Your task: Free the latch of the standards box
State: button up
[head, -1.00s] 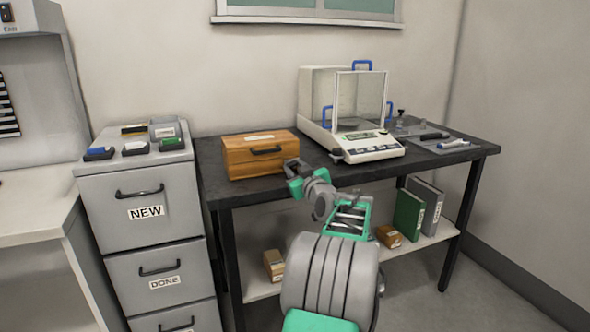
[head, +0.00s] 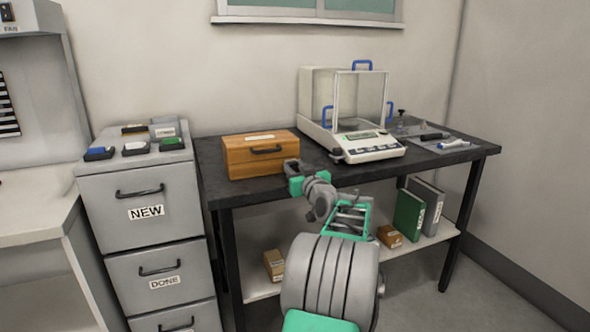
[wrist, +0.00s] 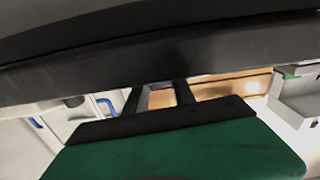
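The standards box is a wooden box (head: 240,160) with a dark front handle (head: 266,150) and a pale label on its lid. It sits closed on the dark table, left of the balance. Its latch cannot be made out. My gripper (head: 292,166) is at the box's front right corner; whether it touches the box cannot be told. In the wrist view, my gripper's two dark fingers (wrist: 162,97) stand apart with nothing seen between them. Wooden brown (wrist: 225,88) shows beyond them, to the right.
The balance (head: 368,152) with its glass case and blue handles stands right of the box. A tray (head: 455,150) with small tools lies farther right on the dark table (head: 225,197). A grey drawer cabinet (head: 118,192) stands at left. Binders (head: 410,215) and small boxes are on the lower shelf.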

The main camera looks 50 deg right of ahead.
jog(key=o, duration=0.5)
jog(key=shift+c, duration=0.2)
jog(key=v, duration=0.7)
jog(key=shift+s+a+p, duration=0.2)
jog(key=shift+s+p, duration=0.15)
